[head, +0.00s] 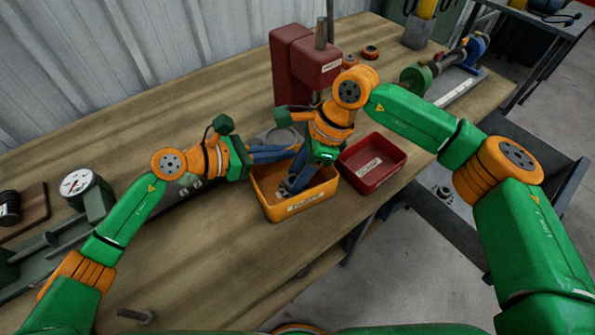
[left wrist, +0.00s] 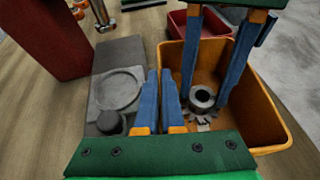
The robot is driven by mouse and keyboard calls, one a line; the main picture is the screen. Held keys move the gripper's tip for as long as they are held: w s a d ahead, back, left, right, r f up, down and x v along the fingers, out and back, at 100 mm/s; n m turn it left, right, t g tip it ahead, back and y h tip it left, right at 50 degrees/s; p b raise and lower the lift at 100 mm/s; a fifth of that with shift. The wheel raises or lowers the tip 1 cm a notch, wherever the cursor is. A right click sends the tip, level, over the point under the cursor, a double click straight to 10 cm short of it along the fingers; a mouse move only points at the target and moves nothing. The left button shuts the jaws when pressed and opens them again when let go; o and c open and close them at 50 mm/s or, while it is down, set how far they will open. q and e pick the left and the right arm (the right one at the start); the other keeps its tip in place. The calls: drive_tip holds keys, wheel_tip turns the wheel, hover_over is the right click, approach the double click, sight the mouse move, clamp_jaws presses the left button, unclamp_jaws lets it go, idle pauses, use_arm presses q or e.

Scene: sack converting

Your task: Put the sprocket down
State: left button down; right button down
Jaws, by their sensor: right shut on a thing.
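The grey toothed sprocket (left wrist: 204,101) with its raised hub is low inside the orange bin (left wrist: 270,115). My right gripper (head: 292,186) reaches down into this bin (head: 290,212) and is shut on the sprocket. Its blue fingers come from above in the left wrist view, one on each side of the sprocket. Whether the sprocket touches the bin floor I cannot tell. My left gripper (head: 296,150) is empty, its fingers close together, at the bin's left rim. The left fingertips also show in the left wrist view (left wrist: 159,73).
A red bin (head: 394,166) stands right of the orange bin. A grey plate with a round recess (left wrist: 118,90) lies left of it, before a red press (head: 293,65). A dial gauge (head: 76,183) stands at left. The front bench is mostly clear, with a bolt (head: 136,316).

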drive_tip(key=c, duration=0.7)
unclamp_jaws()
drive_tip(key=shift+f, duration=0.1)
drive_tip(key=v, duration=1.2)
use_arm(q)
drive_tip(key=c, duration=1)
unclamp_jaws()
drive_tip(key=shift+o, duration=0.2)
